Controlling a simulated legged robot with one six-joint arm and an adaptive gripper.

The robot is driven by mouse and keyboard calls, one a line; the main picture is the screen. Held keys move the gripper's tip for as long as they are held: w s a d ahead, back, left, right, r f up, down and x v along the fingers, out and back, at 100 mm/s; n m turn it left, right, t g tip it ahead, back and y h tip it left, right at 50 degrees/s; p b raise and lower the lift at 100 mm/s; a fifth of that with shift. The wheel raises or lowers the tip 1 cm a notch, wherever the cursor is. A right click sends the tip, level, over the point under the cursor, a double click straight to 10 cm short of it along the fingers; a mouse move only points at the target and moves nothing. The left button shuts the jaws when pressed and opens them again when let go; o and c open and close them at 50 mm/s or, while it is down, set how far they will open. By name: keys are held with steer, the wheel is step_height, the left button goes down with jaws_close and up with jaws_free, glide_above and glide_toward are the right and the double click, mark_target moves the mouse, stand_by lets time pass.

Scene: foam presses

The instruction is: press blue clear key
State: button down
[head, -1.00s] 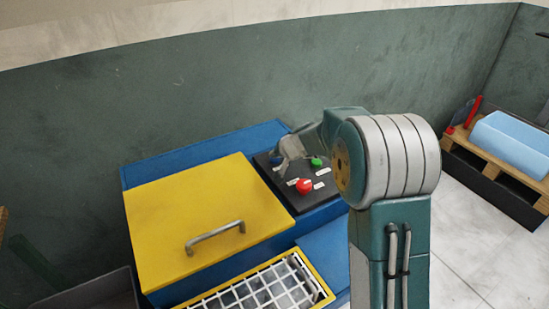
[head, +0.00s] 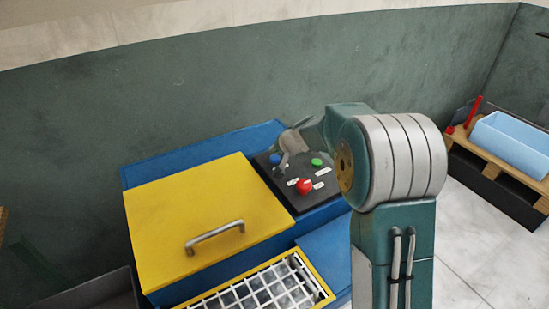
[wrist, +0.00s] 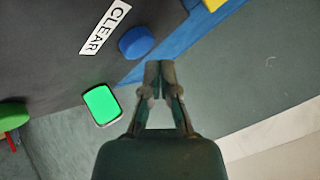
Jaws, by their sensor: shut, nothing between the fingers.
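The blue clear key (head: 275,158) is a small round button at the back left of the black panel (head: 285,190). In the wrist view the blue key (wrist: 136,42) stands beside a white label reading CLEAR (wrist: 105,28). My gripper (wrist: 160,66) is shut and empty; its fingertips appear just below and right of the blue key, with a visible gap in the picture. Height above the panel cannot be told. In the head view my gripper (head: 284,168) hangs over the panel just right of the blue key, which is largely uncovered.
A green button (head: 316,162) and a red knob (head: 304,186) share the panel. A bright green square (wrist: 101,105) shows left of my fingers. Left of the panel is a yellow lid (head: 205,215) with a handle.

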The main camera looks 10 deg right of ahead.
mark_target(275, 159)
steer(key=shift+r, duration=0.1)
steer(key=shift+r, duration=2.4)
steer(key=shift+s+r, duration=0.2)
steer(key=shift+s, duration=0.05)
steer(key=s+d+r+n+g+h, duration=0.1)
steer(key=s+r, duration=0.3)
steer(key=s, duration=0.7)
steer(key=s+r+n+g, duration=0.15)
steer(key=s+r, duration=0.25)
steer(key=s, duration=0.6)
steer(key=s+d+f+h, duration=0.1)
steer(key=s+d, duration=0.1)
steer(key=s, duration=0.7)
steer(key=s+d+f+h, duration=0.1)
steer(key=s+d+h, duration=0.1)
steer(key=s, duration=0.8)
steer(key=shift+s+d+f+n, duration=0.2)
steer(key=shift+d+f+n, duration=0.15)
steer(key=shift+d+n, duration=0.1)
